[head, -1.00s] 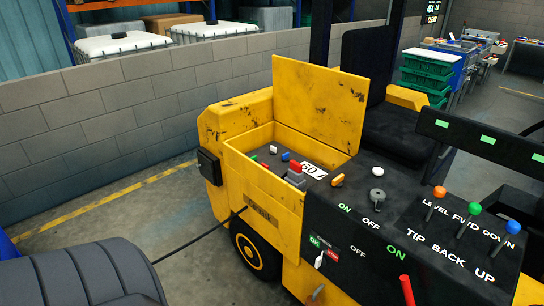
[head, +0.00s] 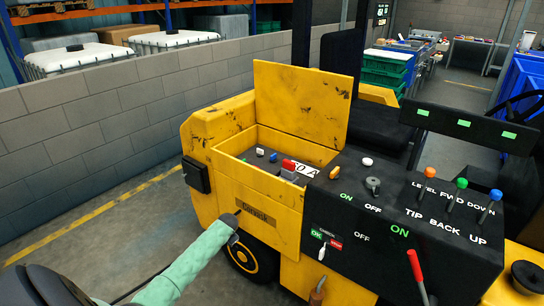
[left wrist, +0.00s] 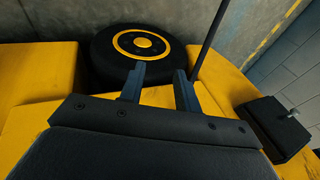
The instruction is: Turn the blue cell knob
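The blue knob (head: 273,157) stands upright in the open yellow compartment (head: 235,146) of the vehicle, in the head view. It is small there, and its angle cannot be told. A white knob (head: 260,151) is left of it and a red connector (head: 289,165) right of it. My left gripper (head: 235,218) is low at the vehicle's yellow side, below and apart from the knob. In the left wrist view its two fingers (left wrist: 160,84) are apart with nothing between them, and the knob is not seen. My right gripper is not in view.
The raised yellow lid (head: 302,103) stands behind the compartment. A black control panel (head: 400,225) with levers and a red handle (head: 415,268) is at right. A wheel (left wrist: 143,45) and a thin dark bar (left wrist: 208,40) lie beyond my left fingers.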

